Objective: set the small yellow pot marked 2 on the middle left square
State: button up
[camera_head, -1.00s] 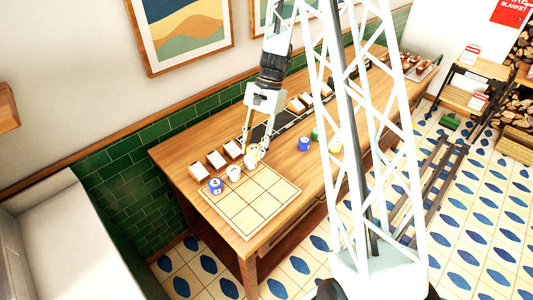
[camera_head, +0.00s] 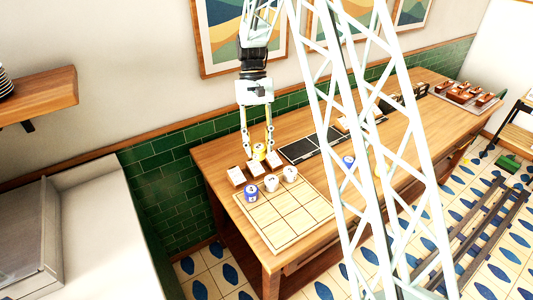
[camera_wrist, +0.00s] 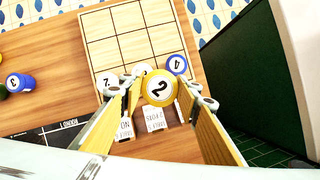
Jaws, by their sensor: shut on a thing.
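My gripper (camera_head: 258,152) is shut on the small yellow pot (camera_head: 259,149). In the wrist view the yellow pot (camera_wrist: 159,87) shows a black 2 on a white disc, between the two fingers (camera_wrist: 158,100). It is held over the wall side of the counter, near the small cards. The square board with a grid (camera_head: 290,213) lies on the near end of the counter. A blue pot marked 4 (camera_head: 251,194) and two white pots, one middle (camera_head: 271,183) and one right (camera_head: 290,174), stand along its wall-side row. The other squares look bare.
Small white cards on wooden blocks (camera_head: 236,175) stand between the board and the tiled wall. A dark strip (camera_head: 305,147) lies further along the counter. Another blue pot (camera_head: 348,161) stands beyond the board, partly behind my lattice column. A green tiled wall (camera_head: 170,165) runs behind.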

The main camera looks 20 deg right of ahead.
jog(key=f+b, duration=0.1)
jog(key=a+f+b, duration=0.1)
jog(key=shift+w+f+n+b, duration=0.25)
jog(key=shift+f+n+b, duration=0.05)
jog(key=shift+n+b, duration=0.1)
jog(key=shift+n+h, duration=0.3)
jog(key=shift+n, duration=0.1)
jog(key=f+b, duration=0.2)
jog(key=b, duration=0.1)
jog(key=f+b, duration=0.2)
jog(key=shift+w+a, duration=0.3)
jog(key=shift+a, duration=0.05)
jog(key=shift+a, duration=0.1)
